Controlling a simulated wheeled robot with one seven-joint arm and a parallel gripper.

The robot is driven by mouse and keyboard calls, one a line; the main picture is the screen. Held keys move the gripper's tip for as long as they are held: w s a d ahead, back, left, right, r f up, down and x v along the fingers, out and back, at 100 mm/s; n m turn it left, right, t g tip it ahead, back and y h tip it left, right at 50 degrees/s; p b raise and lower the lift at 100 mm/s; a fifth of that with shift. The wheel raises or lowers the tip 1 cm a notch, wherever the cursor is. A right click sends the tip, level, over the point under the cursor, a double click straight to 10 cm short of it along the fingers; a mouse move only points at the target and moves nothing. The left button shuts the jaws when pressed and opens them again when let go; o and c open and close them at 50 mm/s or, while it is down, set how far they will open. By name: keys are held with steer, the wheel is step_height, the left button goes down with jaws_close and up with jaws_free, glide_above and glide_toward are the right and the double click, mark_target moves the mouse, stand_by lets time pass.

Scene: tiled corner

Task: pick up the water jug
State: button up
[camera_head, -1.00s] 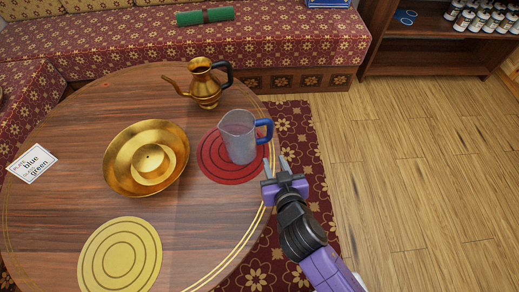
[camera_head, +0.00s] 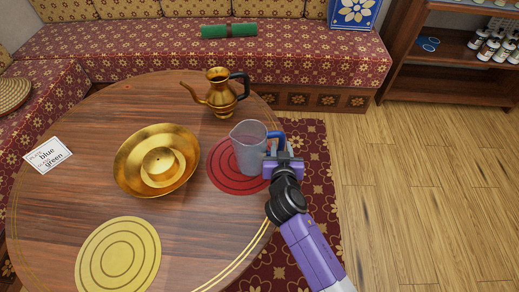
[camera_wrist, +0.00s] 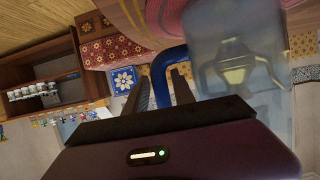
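The water jug (camera_head: 249,154) is a clear, greyish pitcher with a blue handle on its right side. It stands upright on a round red mat (camera_head: 222,181) near the table's right edge. My gripper (camera_head: 283,150) is at the handle, reaching in from the front right. In the wrist view the blue handle (camera_wrist: 159,78) lies between my two fingers (camera_wrist: 162,88), which look apart, with no clear grip on it. The jug's clear body (camera_wrist: 235,75) fills the upper right there. The handle's lower part is partly hidden by my gripper.
A brass coffee pot (camera_head: 220,94) stands behind the jug. A wide brass dish (camera_head: 128,161) is to its left. A yellow mat (camera_head: 118,258) and a word card (camera_head: 46,155) lie on the table (camera_head: 190,235). A bench (camera_head: 300,62) and shelf (camera_head: 450,50) are behind.

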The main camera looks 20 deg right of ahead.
steer(key=shift+w+d+f, duration=0.1)
steer(key=shift+w, duration=0.2)
jaws_close()
stand_by(1.2)
